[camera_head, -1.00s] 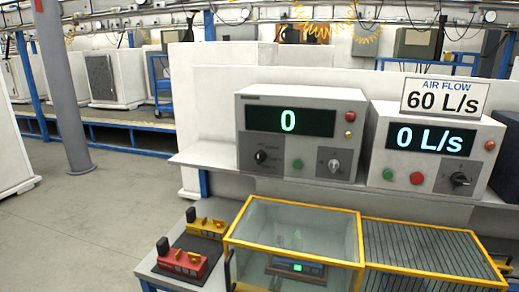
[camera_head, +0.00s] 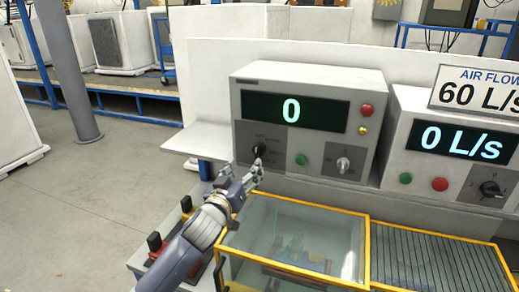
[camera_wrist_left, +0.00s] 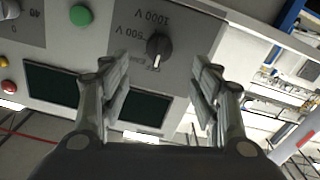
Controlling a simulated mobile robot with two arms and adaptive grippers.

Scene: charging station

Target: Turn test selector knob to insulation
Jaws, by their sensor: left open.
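The grey tester box (camera_head: 235,92) on the shelf shows 0. Its left black knob (camera_head: 259,149) sits on a dark panel; its right knob (camera_head: 343,165) is silver-grey. The labels are too small to read in the head view. My left gripper (camera_head: 257,172) is open just in front of and below the left knob. In the upside-down left wrist view, my left gripper (camera_wrist_left: 163,82) has its fingers apart, with the black knob (camera_wrist_left: 158,45) beyond and between them, apparently untouched. Labels "1000 V" and "500 V" surround it; another is partly hidden. My right gripper is not in view.
A green button (camera_head: 302,159) lies between the two knobs. A second box (camera_head: 405,110) reading 0 L/s stands to the right. A yellow-framed glass case (camera_head: 330,215) lies below the shelf, under my left arm.

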